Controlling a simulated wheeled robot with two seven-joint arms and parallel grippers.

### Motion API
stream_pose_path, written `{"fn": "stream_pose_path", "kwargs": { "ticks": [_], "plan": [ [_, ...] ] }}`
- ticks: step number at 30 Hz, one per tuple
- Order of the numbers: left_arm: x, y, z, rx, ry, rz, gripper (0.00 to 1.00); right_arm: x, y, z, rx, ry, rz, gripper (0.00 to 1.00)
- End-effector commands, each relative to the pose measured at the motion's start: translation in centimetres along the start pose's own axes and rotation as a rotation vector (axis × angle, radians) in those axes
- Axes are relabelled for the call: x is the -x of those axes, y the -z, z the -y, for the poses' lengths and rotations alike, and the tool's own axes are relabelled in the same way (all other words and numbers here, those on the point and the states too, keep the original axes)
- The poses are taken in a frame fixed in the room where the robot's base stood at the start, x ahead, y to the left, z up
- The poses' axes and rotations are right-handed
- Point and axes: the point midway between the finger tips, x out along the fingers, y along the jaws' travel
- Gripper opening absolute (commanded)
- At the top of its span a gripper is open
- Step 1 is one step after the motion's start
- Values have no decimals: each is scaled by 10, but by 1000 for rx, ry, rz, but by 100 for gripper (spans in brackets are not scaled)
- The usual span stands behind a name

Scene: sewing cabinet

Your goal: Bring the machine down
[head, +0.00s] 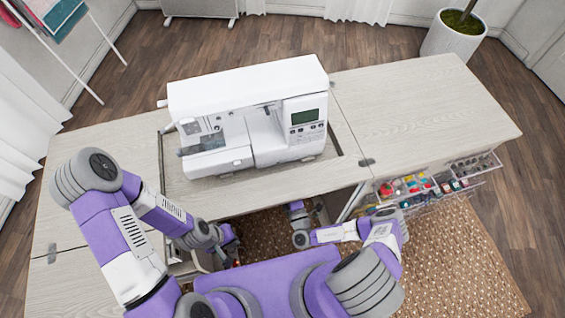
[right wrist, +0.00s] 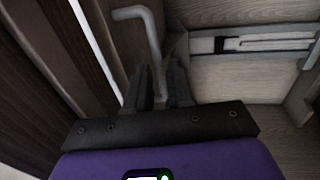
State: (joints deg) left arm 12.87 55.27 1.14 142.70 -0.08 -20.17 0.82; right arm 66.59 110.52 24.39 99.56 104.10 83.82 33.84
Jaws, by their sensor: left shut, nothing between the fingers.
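The white sewing machine (head: 250,120) stands upright on a platform (head: 338,140) in the cabinet's opening, its base about level with the pale wooden top (head: 420,110). In the right wrist view a grey bent lever (right wrist: 147,30) rises under the cabinet. My right gripper (right wrist: 158,75) has its two fingers on either side of the lever's lower part, close against it. In the head view that gripper is under the table edge and its fingers are hidden. My left gripper (head: 234,258) is shut and empty, low at the front edge of the cabinet.
Clear drawers with coloured sewing supplies (head: 410,187) stick out at the right front. A potted plant (head: 455,32) stands at the back right and a drying rack (head: 75,45) at the back left. The table top beside the machine is bare.

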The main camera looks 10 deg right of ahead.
Motion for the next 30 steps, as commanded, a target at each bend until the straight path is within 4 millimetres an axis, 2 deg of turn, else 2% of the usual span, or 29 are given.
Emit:
{"fn": "stream_pose_path", "kwargs": {
  "ticks": [6, 12, 21, 22, 26, 30],
  "plan": [
    [-3, 0, 1, 0, 0, 1, 0, -36, 1, -1, 0, -4, -2, 22],
    [-5, 0, 2, 0, 0, 0, 0, -56, 1, -1, 1, -3, -3, 22],
    [-5, 0, 2, 0, 0, 0, 0, -60, 1, -1, 0, -1, -3, 22],
    [-5, 0, 2, 0, 0, 0, 0, -60, 1, -1, 0, -1, -3, 20],
    [-5, 0, 2, 0, 0, 0, 0, -60, 1, -1, 0, -2, -3, 0],
    [-5, 0, 2, 0, 0, 0, 0, -60, 1, -1, 0, -2, -3, 0]
  ]
}}
